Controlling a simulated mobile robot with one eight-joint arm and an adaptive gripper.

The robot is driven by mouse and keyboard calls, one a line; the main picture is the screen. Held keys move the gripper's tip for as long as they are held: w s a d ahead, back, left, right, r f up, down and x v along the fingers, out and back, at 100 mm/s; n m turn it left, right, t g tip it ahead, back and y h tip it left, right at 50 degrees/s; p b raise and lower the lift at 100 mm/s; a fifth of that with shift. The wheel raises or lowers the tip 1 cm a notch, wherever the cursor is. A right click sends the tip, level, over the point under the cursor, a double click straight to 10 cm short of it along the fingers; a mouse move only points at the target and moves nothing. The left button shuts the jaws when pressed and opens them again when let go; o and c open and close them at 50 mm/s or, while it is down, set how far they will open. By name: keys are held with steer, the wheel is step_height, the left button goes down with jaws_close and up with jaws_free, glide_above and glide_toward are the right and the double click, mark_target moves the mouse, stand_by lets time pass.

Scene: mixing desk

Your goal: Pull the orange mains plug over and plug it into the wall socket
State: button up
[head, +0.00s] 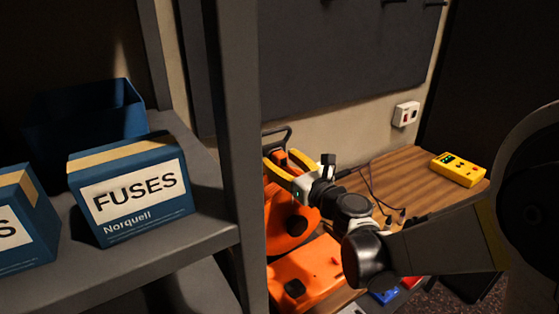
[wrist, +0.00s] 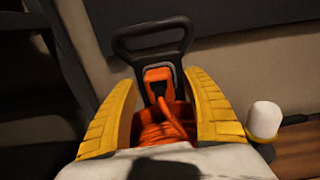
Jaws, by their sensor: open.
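The orange mains plug (wrist: 158,76) sits upright below the black handle (wrist: 151,31) of an orange cable reel (head: 290,212). Orange cable (wrist: 162,132) runs down from it in the wrist view. My gripper (wrist: 160,80) is open, with one yellow finger on each side of the plug and visible gaps between. The white wall socket (head: 406,114), with a red part, is on the wall to the right.
A wooden desk (head: 408,174) extends right of the reel, with a yellow device (head: 458,169) and thin dark cables on it. A grey shelf post (head: 236,150) stands close left of the reel. A blue fuses box (head: 130,190) is on the shelf.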

mark_target(283, 163)
stand_by(0.4)
jaws_close()
steer(key=shift+s+d, duration=0.15)
steer(key=shift+s, duration=0.05)
steer(key=shift+v, duration=2.75)
